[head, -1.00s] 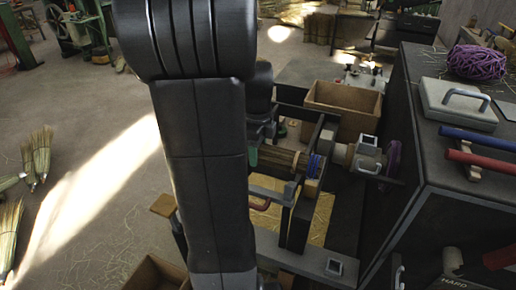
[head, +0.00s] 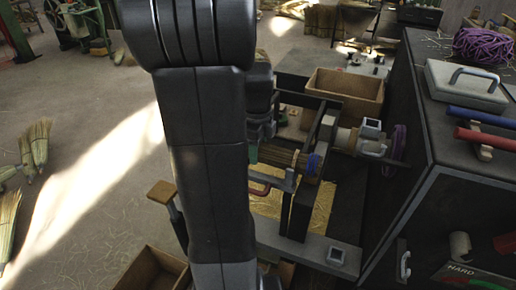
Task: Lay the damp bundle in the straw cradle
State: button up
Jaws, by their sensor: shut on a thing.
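The bundle (head: 284,156) is a brown straw bundle with a blue band at its right end. It lies roughly level above the winding stand. My gripper (head: 260,132) is partly hidden behind my arm, at the bundle's left part. It is shut on the bundle, though its fingertips are not clear. A flat bed of golden straw (head: 321,207), which looks like the straw cradle, lies lower, partly covered by dark uprights and the bundle. I cannot tell whether the bundle touches the uprights.
A winder head (head: 366,137) with a purple disc stands right of the bundle. A dark cabinet (head: 440,165) fills the right.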

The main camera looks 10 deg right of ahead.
jog(key=o, duration=1.2)
jog(key=shift+c, duration=0.2)
notch_tip(320, 180, up, 14)
jog(key=shift+f, duration=0.1)
